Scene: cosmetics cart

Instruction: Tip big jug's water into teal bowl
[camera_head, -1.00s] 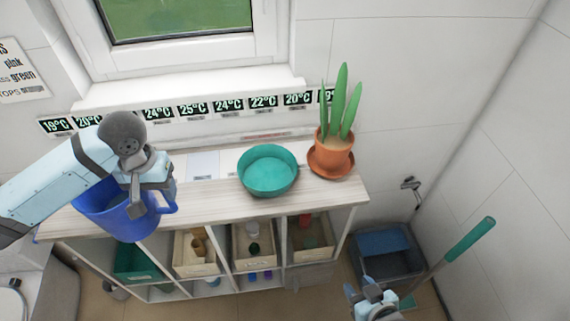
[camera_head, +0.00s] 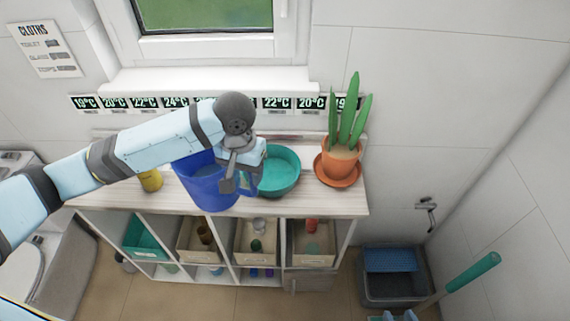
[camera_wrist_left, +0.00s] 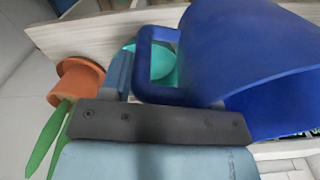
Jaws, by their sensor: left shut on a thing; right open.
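The big blue jug (camera_head: 207,190) is close to upright at the left of the teal bowl (camera_head: 279,178), in front of the shelf top's middle. My left gripper (camera_head: 240,176) is shut on the jug's handle, on the side facing the bowl. Part of the jug's dark inside shows behind my arm, but I cannot make out the water level. The bowl stands on the shelf top, its left edge hidden by the gripper. In the left wrist view the jug (camera_wrist_left: 245,55) fills the upper right, and the bowl (camera_wrist_left: 166,68) shows partly behind the handle.
A potted plant (camera_head: 340,165) on a saucer stands right of the bowl. A yellow cup (camera_head: 150,180) is left of the jug. Bins (camera_head: 200,242) fill the shelf below. A mop bucket (camera_head: 393,285) and a teal-handled tool (camera_head: 472,272) are at the right.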

